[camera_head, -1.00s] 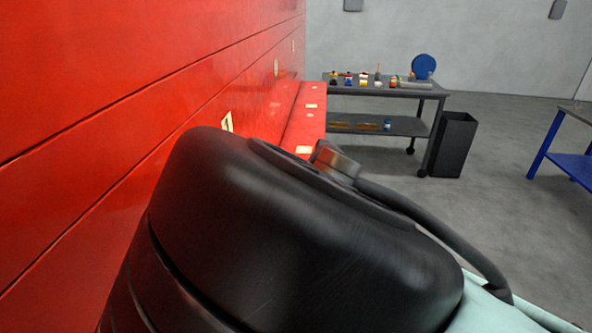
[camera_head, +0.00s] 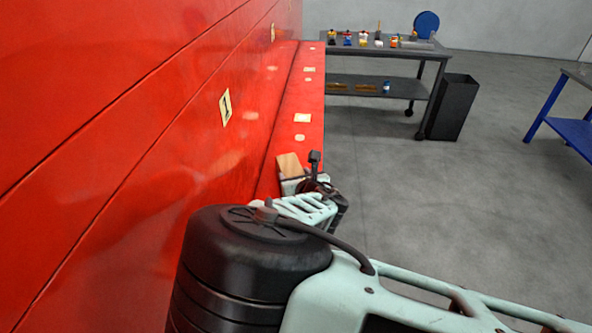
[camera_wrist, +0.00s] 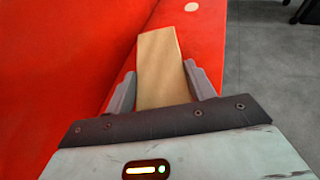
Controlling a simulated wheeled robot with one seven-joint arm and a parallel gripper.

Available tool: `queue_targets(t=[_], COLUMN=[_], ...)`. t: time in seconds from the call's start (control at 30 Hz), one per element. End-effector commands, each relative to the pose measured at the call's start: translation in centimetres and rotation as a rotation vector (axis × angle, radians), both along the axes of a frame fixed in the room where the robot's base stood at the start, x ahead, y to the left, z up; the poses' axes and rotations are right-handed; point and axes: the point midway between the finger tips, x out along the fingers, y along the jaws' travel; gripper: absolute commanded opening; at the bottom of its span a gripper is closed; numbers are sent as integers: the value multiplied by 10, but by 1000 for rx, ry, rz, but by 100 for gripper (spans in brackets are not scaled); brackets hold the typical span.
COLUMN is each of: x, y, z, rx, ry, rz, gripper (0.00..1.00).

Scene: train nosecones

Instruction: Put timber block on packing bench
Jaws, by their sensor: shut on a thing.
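The timber block (camera_wrist: 160,66) is a pale wooden piece between the two grey fingers of my gripper (camera_wrist: 163,85) in the wrist view. My gripper is shut on it, and the block's far end sticks out past the fingertips. In the head view the block (camera_head: 289,165) shows as a small tan piece at the end of my gripper (camera_head: 291,179), in front of the red ledge. I cannot tell whether the block touches the ledge. Which bench is the packing bench is unclear; a grey two-level bench (camera_head: 395,51) stands at the back, and part of a blue-framed bench (camera_head: 567,130) shows at right.
A red wall (camera_head: 130,120) with a long red ledge (camera_head: 302,95) runs along the left. The grey floor between the benches is clear.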

Motion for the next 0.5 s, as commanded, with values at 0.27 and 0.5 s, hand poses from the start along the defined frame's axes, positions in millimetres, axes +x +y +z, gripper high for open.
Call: queue_targets(t=[0.27, 0.5], x=[0, 0], y=[0, 0], z=[-1, -3], rx=[1, 0], ry=[-2, 0], rz=[0, 0], gripper=[26, 76])
